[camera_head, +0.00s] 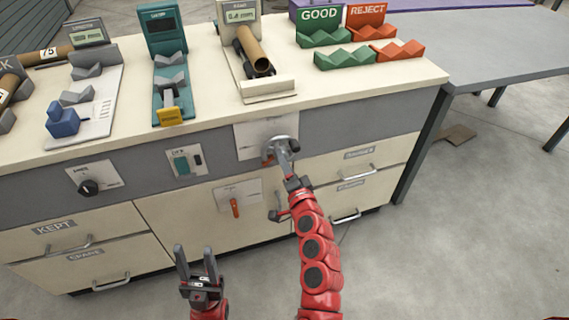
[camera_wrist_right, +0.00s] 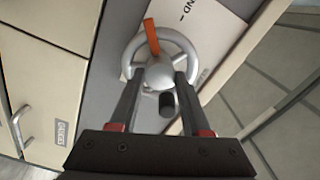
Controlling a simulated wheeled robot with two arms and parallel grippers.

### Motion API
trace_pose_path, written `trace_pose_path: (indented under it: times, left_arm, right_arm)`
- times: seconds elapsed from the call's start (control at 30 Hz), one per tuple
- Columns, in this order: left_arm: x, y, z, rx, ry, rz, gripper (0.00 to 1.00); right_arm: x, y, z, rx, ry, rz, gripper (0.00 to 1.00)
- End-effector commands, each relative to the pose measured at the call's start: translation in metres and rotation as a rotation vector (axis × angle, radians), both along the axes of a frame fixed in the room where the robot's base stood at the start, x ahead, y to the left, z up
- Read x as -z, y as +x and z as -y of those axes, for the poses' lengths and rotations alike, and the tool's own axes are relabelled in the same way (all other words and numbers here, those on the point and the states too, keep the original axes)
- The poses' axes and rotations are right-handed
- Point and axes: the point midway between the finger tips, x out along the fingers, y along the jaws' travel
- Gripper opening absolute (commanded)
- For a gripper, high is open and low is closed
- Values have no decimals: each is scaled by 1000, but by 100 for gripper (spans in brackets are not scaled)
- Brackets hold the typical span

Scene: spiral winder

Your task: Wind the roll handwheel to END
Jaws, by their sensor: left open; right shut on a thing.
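The roll handwheel (camera_head: 267,153) is a grey wheel on the front panel of the bench. In the right wrist view the handwheel (camera_wrist_right: 182,42) shows a round hub, a black knob (camera_wrist_right: 166,104) and an orange pointer (camera_wrist_right: 151,36). The pointer lies left of the partly visible "ND" lettering (camera_wrist_right: 200,12) on the white plate. My right gripper (camera_head: 283,150) is at the wheel, and its fingers (camera_wrist_right: 160,78) close on the hub area. The exact contact is partly hidden. My left gripper (camera_head: 193,251) is open and empty, low in front of the drawers.
An orange-handled lever (camera_head: 235,207), a teal switch (camera_head: 181,163) and a black dial (camera_head: 89,187) sit on the front. Drawer handles stick out below. A cardboard tube (camera_head: 255,52) and GOOD and REJECT racks stand on top. The floor at right is mostly clear.

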Motion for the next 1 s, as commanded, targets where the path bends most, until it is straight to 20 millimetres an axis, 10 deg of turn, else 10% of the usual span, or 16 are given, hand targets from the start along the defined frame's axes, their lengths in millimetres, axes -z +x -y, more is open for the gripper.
trace_pose_path:
  times: [1.0]
  left_arm:
    - [-3,0,0,0,0,0,50]
  right_arm:
    - [-1,0,-1,-1,621,-203,0]
